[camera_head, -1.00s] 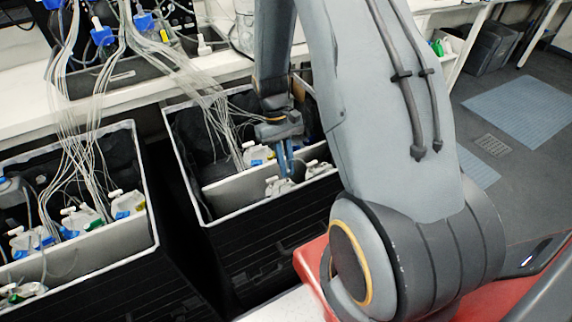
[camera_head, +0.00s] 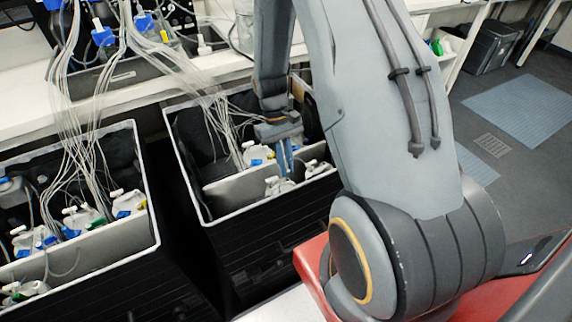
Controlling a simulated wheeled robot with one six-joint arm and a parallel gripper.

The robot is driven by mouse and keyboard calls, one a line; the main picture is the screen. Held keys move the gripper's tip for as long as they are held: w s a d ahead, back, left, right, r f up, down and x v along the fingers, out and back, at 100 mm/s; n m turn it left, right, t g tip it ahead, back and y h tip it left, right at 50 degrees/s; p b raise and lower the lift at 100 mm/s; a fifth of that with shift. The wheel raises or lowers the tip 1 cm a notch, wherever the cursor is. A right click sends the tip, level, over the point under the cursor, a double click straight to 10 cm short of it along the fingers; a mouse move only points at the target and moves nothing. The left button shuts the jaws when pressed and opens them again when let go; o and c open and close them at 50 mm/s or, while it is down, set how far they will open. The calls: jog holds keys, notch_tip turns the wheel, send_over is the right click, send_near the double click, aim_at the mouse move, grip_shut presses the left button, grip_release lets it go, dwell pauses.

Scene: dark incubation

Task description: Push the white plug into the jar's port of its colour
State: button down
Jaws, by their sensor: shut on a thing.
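My gripper (camera_head: 285,160) points down into the right dark box (camera_head: 200,190), over its front compartment. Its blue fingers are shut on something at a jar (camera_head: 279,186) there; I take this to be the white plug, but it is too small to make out. The port and its colour cannot be told at this size. A second jar (camera_head: 316,168) stands just right of the fingers. Another jar with a blue fitting (camera_head: 256,153) stands behind the light divider (camera_head: 235,187).
The left dark box (camera_head: 152,205) holds several jars with white, blue and green fittings. Thin clear tubes (camera_head: 75,150) hang from the bench (camera_head: 120,98) into both boxes. A dark gap separates the boxes. Open floor (camera_head: 530,105) lies at the right.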

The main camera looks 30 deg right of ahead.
jog(key=shift+f+b, duration=0.5)
jog(key=shift+f, duration=0.4)
dwell(0.8)
jog(key=c, duration=1.7)
grip_release()
jog(key=shift+c, duration=0.2)
jog(key=b+v, duration=0.1)
jog(key=v, duration=0.7)
jog(key=s+a+r+t, duration=0.4)
jog(key=s+a+r, duration=0.5)
jog(key=s+r, duration=0.2)
jog(key=shift+s+a+r, duration=0.25)
jog(key=shift+s+r, duration=0.15)
jog(key=shift+s, duration=0.55)
